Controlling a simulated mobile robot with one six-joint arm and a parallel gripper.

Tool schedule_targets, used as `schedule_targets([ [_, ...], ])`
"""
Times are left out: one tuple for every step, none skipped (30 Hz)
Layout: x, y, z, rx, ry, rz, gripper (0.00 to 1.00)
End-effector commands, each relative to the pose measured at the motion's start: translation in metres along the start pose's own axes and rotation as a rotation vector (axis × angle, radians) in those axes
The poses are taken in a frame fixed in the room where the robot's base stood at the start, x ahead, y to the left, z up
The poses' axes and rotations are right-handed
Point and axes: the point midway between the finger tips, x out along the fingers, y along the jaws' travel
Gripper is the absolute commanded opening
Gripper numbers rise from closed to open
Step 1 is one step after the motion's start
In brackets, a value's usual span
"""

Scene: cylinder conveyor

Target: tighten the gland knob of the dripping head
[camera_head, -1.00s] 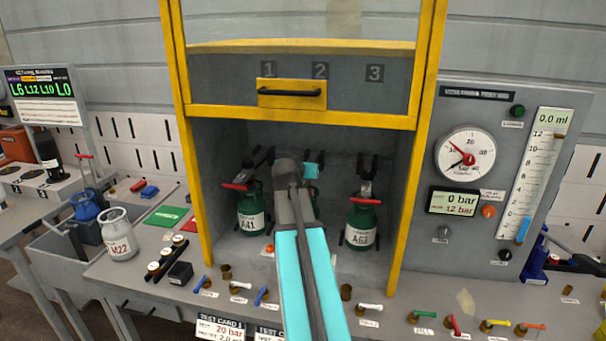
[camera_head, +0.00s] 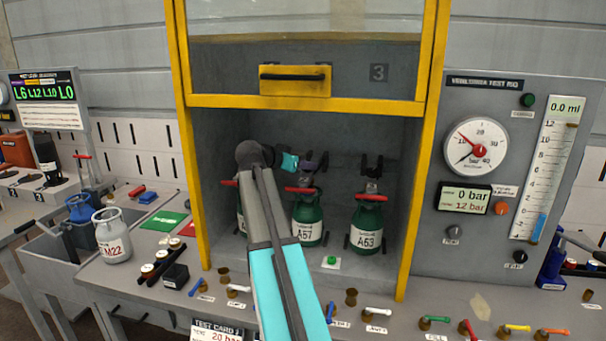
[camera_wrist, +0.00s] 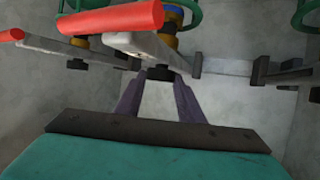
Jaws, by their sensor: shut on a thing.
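Three green cylinders stand in the yellow-framed cabinet: A41 (camera_head: 240,222), largely hidden by my arm, A67 (camera_head: 308,230) in the middle and A63 (camera_head: 367,238) at right. Each carries a head with a red lever; the middle lever (camera_head: 300,190) also shows in the wrist view (camera_wrist: 110,20). My gripper (camera_head: 302,165) is behind the middle head. In the wrist view its purple fingers (camera_wrist: 160,85) close around a small black knob (camera_wrist: 160,73) at the end of the middle head's grey body. The fingers cover the knob's sides. I see no drip.
A raised clear guard with a yellow handle plate (camera_head: 295,80) hangs above the opening. The gauge panel (camera_head: 480,240) at right reads 0 bar and 0.0 ml. Coloured valve levers line the bench front. A grey M22 cylinder (camera_head: 113,245) stands at left.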

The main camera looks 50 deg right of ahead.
Motion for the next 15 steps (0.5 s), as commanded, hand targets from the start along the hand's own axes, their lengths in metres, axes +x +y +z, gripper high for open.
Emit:
schedule_targets([
  [0.0043,-0.0008,0.0001,0.008,0.003,0.029,0.12],
  [0.0042,-0.0008,0.0002,0.014,0.003,0.043,0.12],
  [0.0041,-0.0011,0.0002,0.021,0.002,0.059,0.12],
  [0.0041,-0.0009,0.0001,0.025,0.002,0.072,0.12],
  [0.0041,-0.0010,-0.0002,0.030,0.003,0.083,0.12],
  [0.0042,-0.0007,-0.0001,0.037,0.002,0.098,0.12],
  [0.0042,-0.0008,-0.0002,0.040,0.002,0.108,0.12],
  [0.0042,-0.0006,-0.0003,0.044,0.002,0.117,0.12],
  [0.0042,-0.0001,-0.0004,0.048,0.002,0.130,0.12],
  [0.0041,0.0000,-0.0006,0.051,0.003,0.137,0.12],
  [0.0041,0.0001,-0.0006,0.054,0.002,0.144,0.12],
  [0.0040,0.0004,-0.0006,0.058,0.002,0.152,0.12],
  [0.0040,0.0006,-0.0005,0.060,0.001,0.158,0.12],
  [0.0039,0.0008,-0.0005,0.061,0.001,0.162,0.12],
  [0.0038,0.0010,-0.0006,0.063,0.001,0.167,0.12],
])
